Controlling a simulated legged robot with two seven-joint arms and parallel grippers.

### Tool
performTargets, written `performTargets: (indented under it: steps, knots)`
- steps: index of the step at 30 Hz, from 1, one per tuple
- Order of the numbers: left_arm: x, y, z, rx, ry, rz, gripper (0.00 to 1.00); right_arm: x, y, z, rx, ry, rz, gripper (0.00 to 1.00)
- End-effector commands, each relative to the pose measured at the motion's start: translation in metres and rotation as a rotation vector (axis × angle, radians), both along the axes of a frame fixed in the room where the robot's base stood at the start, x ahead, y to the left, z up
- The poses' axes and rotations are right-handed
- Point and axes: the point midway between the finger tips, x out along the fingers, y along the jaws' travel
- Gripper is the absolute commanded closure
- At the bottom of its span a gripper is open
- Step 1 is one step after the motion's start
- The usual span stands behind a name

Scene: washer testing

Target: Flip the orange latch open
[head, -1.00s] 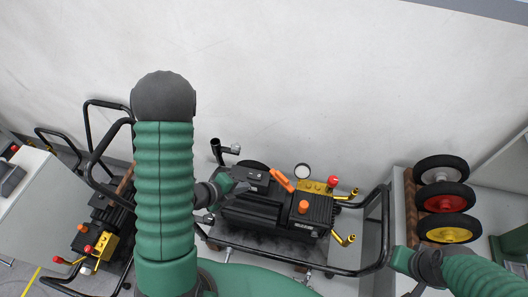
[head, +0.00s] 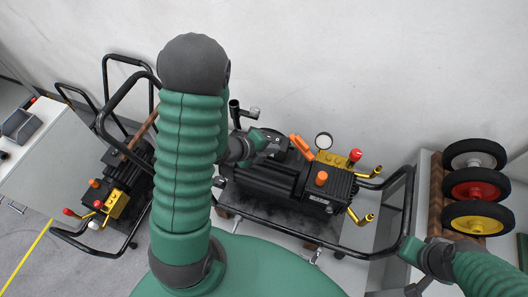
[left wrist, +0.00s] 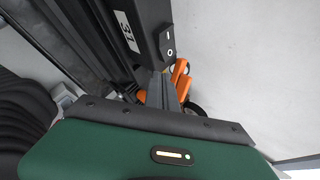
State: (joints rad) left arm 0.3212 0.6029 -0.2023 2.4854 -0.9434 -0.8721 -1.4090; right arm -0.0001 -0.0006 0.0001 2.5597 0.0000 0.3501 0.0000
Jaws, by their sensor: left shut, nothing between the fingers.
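The orange latch (head: 301,147) stands tilted on top of the black pressure washer (head: 270,182), beside its yellow brass block. My left gripper (head: 274,141) is shut and empty, just left of the latch, over the washer's back edge. In the left wrist view, the gripper's fingers (left wrist: 162,90) point at orange parts, among them the latch (left wrist: 180,74), partly hidden behind them. I cannot tell whether they touch. My right gripper (head: 410,250) is beside the right end of the washer's black frame; its fingers are not clear.
An orange knob (head: 321,178), a round gauge (head: 323,141) and a red knob (head: 355,155) sit close to the latch. The black tube frame (head: 408,200) surrounds the washer. A second washer (head: 118,185) stands left. Wheels (head: 476,189) lie on a rack at right.

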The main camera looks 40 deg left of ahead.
Motion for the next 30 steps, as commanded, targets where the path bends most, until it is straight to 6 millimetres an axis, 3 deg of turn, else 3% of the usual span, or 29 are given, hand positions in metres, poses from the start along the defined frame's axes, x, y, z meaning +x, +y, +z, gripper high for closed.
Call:
performTargets:
  steps: [2,9,30]
  knots:
    - [0.012,-0.006,-0.009,-0.001,0.003,-0.005,1.00,0.000,0.000,0.007,0.000,0.000,0.000,1.00]
    - [0.046,-0.017,-0.008,0.000,-0.001,-0.003,1.00,0.000,0.000,0.025,0.000,0.000,0.000,1.00]
    - [0.054,-0.017,-0.011,0.001,-0.001,-0.046,1.00,0.000,0.000,0.027,0.000,0.001,0.000,1.00]
